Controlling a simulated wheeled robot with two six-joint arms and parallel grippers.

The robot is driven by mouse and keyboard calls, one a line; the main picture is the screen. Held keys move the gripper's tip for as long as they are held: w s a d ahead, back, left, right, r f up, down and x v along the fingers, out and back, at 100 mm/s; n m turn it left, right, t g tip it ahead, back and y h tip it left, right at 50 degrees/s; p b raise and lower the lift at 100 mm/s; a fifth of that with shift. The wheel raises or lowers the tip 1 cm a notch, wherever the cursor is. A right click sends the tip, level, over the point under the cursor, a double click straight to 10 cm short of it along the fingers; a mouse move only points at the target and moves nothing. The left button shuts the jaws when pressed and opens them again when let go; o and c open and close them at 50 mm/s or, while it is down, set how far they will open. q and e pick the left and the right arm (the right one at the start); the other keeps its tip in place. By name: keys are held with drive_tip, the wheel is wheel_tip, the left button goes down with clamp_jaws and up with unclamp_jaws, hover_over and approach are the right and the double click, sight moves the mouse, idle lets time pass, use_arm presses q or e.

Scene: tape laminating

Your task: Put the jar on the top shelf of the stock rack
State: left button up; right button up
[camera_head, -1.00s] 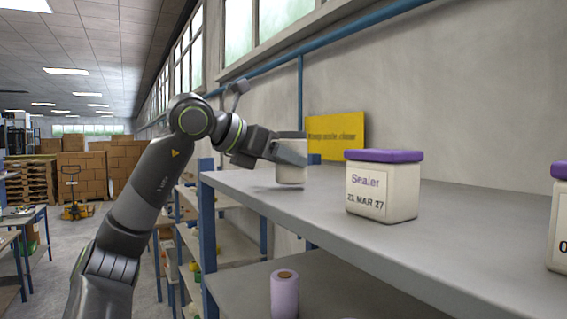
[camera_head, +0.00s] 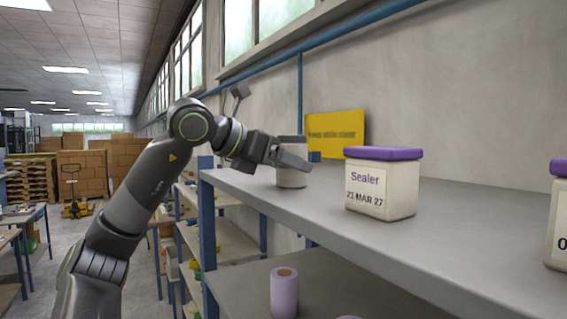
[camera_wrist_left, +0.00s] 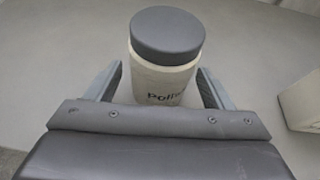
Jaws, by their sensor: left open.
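The jar (camera_head: 291,179) is pale with a dark grey lid and stands upright on the top shelf (camera_head: 420,255) of the rack, near its left end. In the left wrist view the jar (camera_wrist_left: 166,60) shows lettering that starts "poli", partly hidden by my gripper. My left gripper (camera_head: 292,162) is open around the jar. In the left wrist view its fingers (camera_wrist_left: 160,88) stand either side of the jar with a gap on each side. My right gripper is not in view.
A white tub with a purple lid (camera_head: 382,185), labelled "Sealer", stands right of the jar. Another purple-lidded tub (camera_head: 560,215) is cut off at the right edge. A lilac roll (camera_head: 284,293) stands on the shelf below. A yellow sign (camera_head: 336,134) is behind.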

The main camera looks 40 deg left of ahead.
use_arm(q)
drive_tip(key=shift+r, duration=0.1)
drive_tip(key=b+v, duration=0.2)
drive_tip(key=v, duration=1)
drive_tip(key=shift+b, duration=0.35)
drive_tip(key=shift+r, duration=0.1)
